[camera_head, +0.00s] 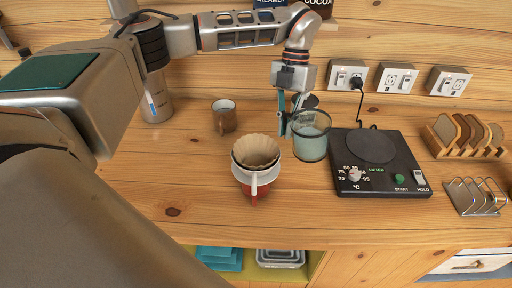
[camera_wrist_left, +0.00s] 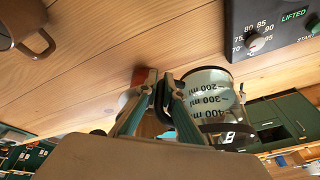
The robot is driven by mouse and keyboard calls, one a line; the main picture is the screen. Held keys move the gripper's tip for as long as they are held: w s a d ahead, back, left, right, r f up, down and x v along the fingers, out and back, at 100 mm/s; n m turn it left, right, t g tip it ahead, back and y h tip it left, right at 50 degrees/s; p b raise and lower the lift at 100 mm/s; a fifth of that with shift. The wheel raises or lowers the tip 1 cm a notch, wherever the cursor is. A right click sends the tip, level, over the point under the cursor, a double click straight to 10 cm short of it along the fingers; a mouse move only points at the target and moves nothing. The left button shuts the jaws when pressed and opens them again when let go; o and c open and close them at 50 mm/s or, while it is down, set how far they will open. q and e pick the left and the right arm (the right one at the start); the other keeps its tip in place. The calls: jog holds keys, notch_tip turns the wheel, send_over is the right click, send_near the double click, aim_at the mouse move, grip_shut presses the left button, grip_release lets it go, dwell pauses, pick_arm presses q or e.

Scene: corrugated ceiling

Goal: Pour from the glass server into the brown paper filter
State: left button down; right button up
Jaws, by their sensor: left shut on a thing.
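The glass server (camera_head: 311,146) is a clear jug with a pale bluish content, just left of the hotplate in the head view. It looks about upright. In the left wrist view, the server (camera_wrist_left: 209,92) shows its ml marks. My left gripper (camera_head: 287,126) is shut on its handle side; the fingers also show in the left wrist view (camera_wrist_left: 166,92). The brown paper filter (camera_head: 256,149) sits open in a white dripper (camera_head: 243,173) above something red, left of the server and nearer the front. My right gripper is not in view.
The hotplate (camera_head: 348,187) reads LIFTED. A toast rack (camera_head: 478,197) and a wooden rack of bread slices (camera_head: 446,146) are at the right. The front counter is clear.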

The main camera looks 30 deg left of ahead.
pick_arm(q)
jog(key=t+h, duration=0.1)
jog(key=s+a+t+h, duration=0.1)
jog(key=t+h, duration=0.1)
jog(key=shift+s+a+r+m+t+h, duration=0.15)
jog(key=shift+r+m+t+h, duration=0.15)
jog(key=shift+t, duration=0.1)
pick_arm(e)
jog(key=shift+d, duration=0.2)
pick_arm(q)
jog(key=shift+s+a, duration=0.1)
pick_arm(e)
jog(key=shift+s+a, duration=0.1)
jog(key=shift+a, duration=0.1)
pick_arm(q)
jog(key=shift+h, duration=0.3)
jog(key=shift+t, duration=0.4)
jog(key=shift+h, duration=0.3)
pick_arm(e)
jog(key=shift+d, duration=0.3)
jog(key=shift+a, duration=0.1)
